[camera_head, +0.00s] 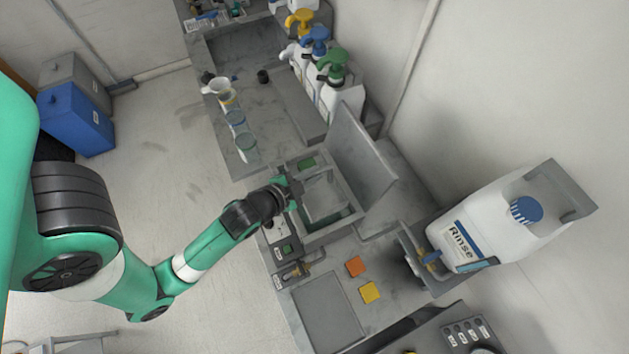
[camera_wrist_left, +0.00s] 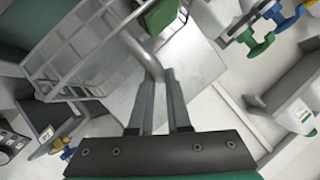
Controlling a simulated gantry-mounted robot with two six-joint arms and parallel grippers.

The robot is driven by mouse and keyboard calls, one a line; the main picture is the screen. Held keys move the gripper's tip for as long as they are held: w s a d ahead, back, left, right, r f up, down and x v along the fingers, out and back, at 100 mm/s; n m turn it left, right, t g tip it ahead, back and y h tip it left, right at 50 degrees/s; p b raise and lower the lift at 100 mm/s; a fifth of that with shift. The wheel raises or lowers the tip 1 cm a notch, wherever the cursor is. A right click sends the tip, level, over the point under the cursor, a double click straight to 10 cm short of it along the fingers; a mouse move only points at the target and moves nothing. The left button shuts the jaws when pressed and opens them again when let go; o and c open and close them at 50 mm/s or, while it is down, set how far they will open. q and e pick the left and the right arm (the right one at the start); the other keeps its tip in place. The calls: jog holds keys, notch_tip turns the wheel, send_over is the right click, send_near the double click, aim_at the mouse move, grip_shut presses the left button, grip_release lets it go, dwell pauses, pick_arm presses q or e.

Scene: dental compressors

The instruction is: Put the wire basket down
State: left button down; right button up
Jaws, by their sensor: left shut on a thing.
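The wire basket (camera_head: 322,197) is a grey mesh basket over the opening of a grey open-topped unit (camera_head: 318,237) in the head view. I cannot tell whether its base touches anything. In the left wrist view the basket (camera_wrist_left: 88,52) fills the upper left, with its curved handle reaching to the fingers. My left gripper (camera_head: 292,186) is at the basket's left side. In the left wrist view the gripper (camera_wrist_left: 160,78) is shut on the basket's handle. My right gripper is not in view.
The unit's raised lid (camera_head: 362,150) stands just right of the basket. A Rinse jug (camera_head: 500,230) stands farther right. Several pump bottles (camera_head: 338,88) and beakers (camera_head: 236,122) are behind. Orange (camera_head: 355,266) and yellow (camera_head: 369,292) squares lie on the counter in front.

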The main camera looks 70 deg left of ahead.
aim_at(313, 192)
pick_arm(q)
notch_tip(313, 192, down, 10)
jog(key=b, duration=0.3)
jog(key=shift+a+f+b, duration=0.1)
jog(key=shift+b, duration=0.3)
jog(key=shift+f, duration=0.5)
jog(key=shift+b, duration=0.3)
jog(key=c, duration=0.9)
grip_release()
